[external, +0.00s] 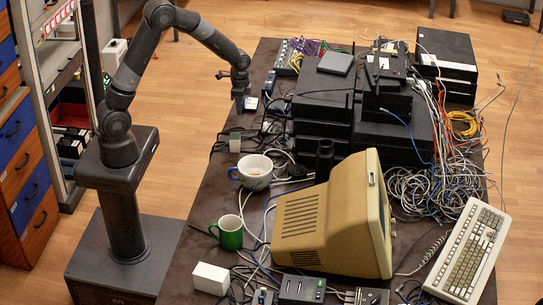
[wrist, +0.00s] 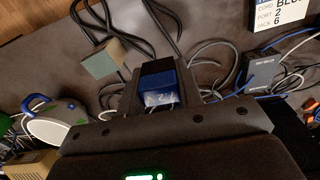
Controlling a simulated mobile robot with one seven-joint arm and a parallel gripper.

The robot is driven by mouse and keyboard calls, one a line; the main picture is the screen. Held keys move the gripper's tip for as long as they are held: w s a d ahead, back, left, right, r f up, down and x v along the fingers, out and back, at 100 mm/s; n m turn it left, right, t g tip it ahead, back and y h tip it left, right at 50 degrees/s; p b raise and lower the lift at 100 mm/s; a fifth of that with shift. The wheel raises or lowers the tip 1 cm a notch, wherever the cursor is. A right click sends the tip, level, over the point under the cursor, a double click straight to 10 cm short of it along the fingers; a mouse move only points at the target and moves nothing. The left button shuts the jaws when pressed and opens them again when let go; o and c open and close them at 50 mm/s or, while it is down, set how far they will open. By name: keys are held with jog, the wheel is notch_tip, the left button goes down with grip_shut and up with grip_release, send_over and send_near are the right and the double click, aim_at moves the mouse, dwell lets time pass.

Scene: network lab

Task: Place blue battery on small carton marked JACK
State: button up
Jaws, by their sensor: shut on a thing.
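My gripper (wrist: 158,92) is shut on the blue battery (wrist: 160,82), which has a black end and a pale label, in the wrist view. In the external view my gripper (external: 240,98) is over the left edge of the table, and the battery cannot be made out. The small carton marked JACK (wrist: 280,14) shows at the top right of the wrist view, cut off by the frame, with a black and white label. It lies apart from the battery. In the external view a small white thing (external: 251,103) beside my gripper appears to be this carton.
A grey-green block (external: 235,142), a white cup (external: 255,168) and a green mug (external: 229,235) stand along the left edge. A small dark device (wrist: 262,66) and loose cables lie near the carton. Black equipment (external: 330,90) and a beige monitor (external: 325,220) fill the table's middle.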

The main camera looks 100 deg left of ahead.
jog(key=shift+w+d+r, duration=0.15)
jog(key=shift+d+r, duration=0.25)
jog(key=shift+d, duration=0.2)
jog(key=w+d+r+m, duration=0.1)
jog(key=w+d+m, duration=0.2)
jog(key=w+d, duration=0.5)
jog(key=w+d+m, duration=0.2)
jog(key=w+d, duration=0.3)
jog(key=d, duration=0.7)
jog(key=w+d+r+m, duration=0.1)
jog(key=d+m, duration=0.1)
jog(key=d, duration=0.9)
jog(key=w+d+r+m, duration=0.1)
jog(key=w+d+m, duration=0.15)
jog(key=d, duration=0.85)
jog(key=s+d+r+m, duration=0.1)
jog(key=s+d+m, duration=0.2)
jog(key=s+d, duration=0.7)
jog(key=s+d+r+m, duration=0.2)
jog(key=s+d+m, duration=0.1)
jog(key=d, duration=1.3)
jog(key=s+d+r+m, duration=0.15)
jog(key=s+d, duration=0.55)
jog(key=d, duration=0.7)
send_over(211, 272)
jog(key=shift+m, duration=0.4)
notch_tip(211, 272, down, 7)
jog(key=shift+r, duration=0.1)
jog(key=shift+f, duration=2)
jog(key=shift+f, duration=0.1)
